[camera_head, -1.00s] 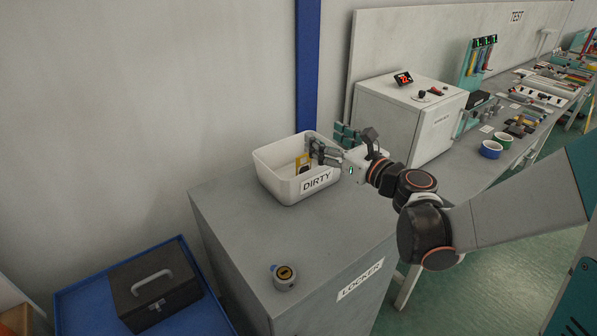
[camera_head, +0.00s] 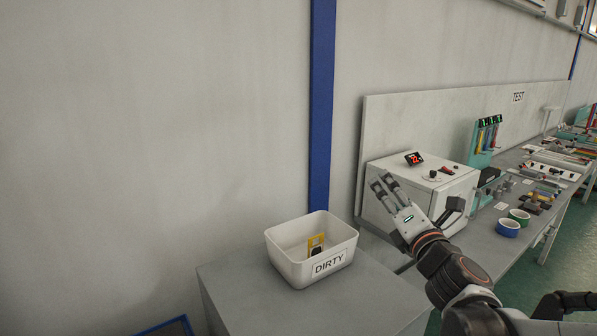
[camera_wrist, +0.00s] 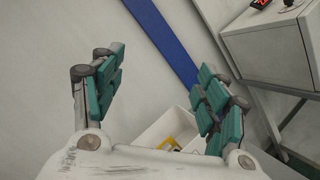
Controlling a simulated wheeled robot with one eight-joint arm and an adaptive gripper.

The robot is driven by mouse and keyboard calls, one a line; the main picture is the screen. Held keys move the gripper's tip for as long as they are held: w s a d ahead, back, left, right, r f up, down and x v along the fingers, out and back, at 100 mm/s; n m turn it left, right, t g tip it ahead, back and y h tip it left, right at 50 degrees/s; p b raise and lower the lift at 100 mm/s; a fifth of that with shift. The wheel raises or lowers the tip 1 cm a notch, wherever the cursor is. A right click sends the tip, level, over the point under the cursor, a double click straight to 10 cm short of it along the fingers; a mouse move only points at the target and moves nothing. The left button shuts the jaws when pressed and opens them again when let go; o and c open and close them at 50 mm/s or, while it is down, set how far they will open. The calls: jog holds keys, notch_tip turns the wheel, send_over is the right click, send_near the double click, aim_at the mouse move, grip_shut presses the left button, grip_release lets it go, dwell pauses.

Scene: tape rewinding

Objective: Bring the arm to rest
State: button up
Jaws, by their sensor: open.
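My gripper (camera_head: 381,184) is raised in front of the white oven-like box, up and to the right of the white bin. Its fingers point up and to the left. In the wrist view its two green-padded fingers (camera_wrist: 160,90) are spread apart with nothing between them. The white bin (camera_head: 329,266) labelled DIRTY stands on the grey locker top. A yellow and black item (camera_head: 316,245) lies inside the bin; it also shows in the wrist view (camera_wrist: 168,143), beyond the fingers.
The white box with a red display (camera_head: 449,195) stands on the workbench to the right. A blue post (camera_head: 321,110) runs up the wall. The space above the locker and bin is clear.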

jog(key=s+d+f+m+g+h, duration=0.4)
jog(key=s+d+m+h, duration=0.3)
jog(key=m, duration=0.9)
jog(key=s+a+f+m+g+y, duration=0.2)
jog(key=s+a+f+m+g, duration=0.1)
jog(key=s, duration=0.5)
jog(key=s+a+f+m+g+y, duration=0.2)
jog(key=s+a+f+m+g, duration=0.2)
jog(key=s+f+m, duration=0.4)
jog(key=shift+s+a+f+g, duration=0.3)
jog(key=shift+s+g, duration=0.2)
jog(key=shift+s, duration=0.25)
